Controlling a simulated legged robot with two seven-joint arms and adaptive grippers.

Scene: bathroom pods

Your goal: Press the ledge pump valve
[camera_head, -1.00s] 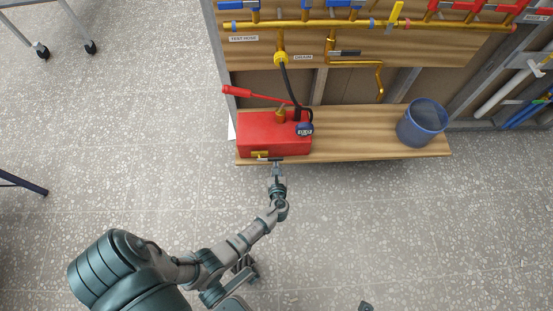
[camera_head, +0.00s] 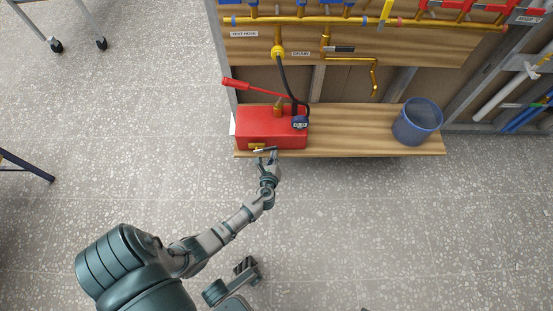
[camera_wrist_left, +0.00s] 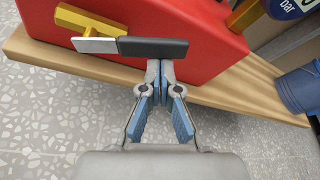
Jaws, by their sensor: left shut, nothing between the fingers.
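The red pump box (camera_head: 262,128) stands on the wooden ledge (camera_head: 345,132). Its valve (camera_head: 257,146) is a yellow fitting low on the front face, with a metal lever and black grip. In the left wrist view, the valve lever (camera_wrist_left: 152,47) runs nearly level across the front of the red box. My left gripper (camera_head: 264,156) is shut and empty, just in front of the lever. In the left wrist view, the fingertips of my left gripper (camera_wrist_left: 160,66) meet at the lower edge of the black grip. I cannot tell whether they touch it.
A red pump handle (camera_head: 258,88) slopes above the box, and a black hose (camera_head: 285,75) rises to the yellow pipework (camera_head: 370,22). A blue bucket (camera_head: 417,122) stands at the ledge's right end. The speckled floor (camera_head: 370,230) in front is clear.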

